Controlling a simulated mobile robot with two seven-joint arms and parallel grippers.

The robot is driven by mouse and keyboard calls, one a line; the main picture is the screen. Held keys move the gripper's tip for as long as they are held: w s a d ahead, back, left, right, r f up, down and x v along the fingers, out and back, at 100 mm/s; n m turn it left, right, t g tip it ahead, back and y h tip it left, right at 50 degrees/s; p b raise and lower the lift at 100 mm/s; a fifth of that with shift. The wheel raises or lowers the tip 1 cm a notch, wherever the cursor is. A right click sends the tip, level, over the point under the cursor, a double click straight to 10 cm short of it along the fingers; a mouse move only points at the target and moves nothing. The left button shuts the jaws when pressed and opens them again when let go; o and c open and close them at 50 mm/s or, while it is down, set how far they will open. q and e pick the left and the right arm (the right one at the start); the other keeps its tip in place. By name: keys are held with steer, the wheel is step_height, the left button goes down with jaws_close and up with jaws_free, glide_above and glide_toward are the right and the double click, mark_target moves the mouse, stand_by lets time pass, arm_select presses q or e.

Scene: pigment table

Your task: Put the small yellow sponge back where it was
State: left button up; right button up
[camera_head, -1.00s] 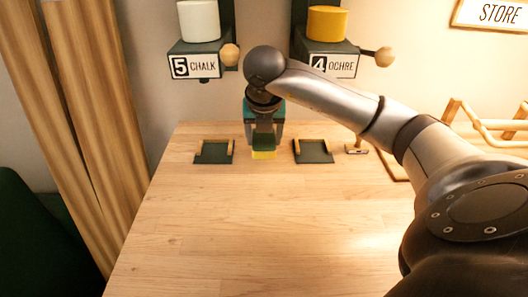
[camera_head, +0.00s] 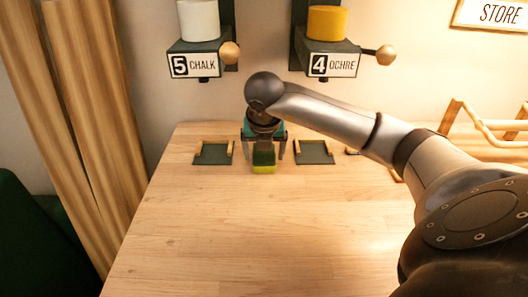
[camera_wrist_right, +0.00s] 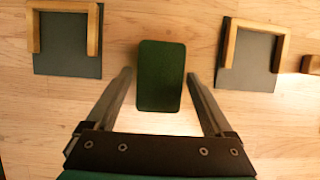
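The small sponge (camera_head: 264,169) has a dark green top and a yellow-green front side. It is on the wooden table between two dark pads with wooden edges. Its green top (camera_wrist_right: 160,75) also shows in the right wrist view. My right gripper (camera_head: 264,155) is above it and open, with one finger on each side. In the right wrist view, the gripper (camera_wrist_right: 159,77) has clear gaps between both fingers and the sponge. My left gripper is not in view.
The left pad (camera_head: 212,154) and right pad (camera_head: 314,153) flank the gripper closely. Chalk (camera_head: 192,66) and ochre (camera_head: 332,64) dispensers hang on the wall behind. A wooden rack (camera_head: 484,125) stands at the right. The front of the table is clear.

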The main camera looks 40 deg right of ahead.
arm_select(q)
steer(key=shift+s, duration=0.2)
arm_select(e)
steer(key=shift+o, duration=0.5)
steer(key=shift+r, duration=0.1)
steer(key=shift+r, duration=0.15)
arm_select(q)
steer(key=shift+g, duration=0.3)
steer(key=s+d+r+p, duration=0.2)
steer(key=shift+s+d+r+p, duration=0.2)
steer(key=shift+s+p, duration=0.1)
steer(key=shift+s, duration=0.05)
arm_select(e)
steer(key=v, duration=1.2)
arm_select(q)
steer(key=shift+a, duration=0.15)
arm_select(e)
steer(key=shift+d, duration=0.1)
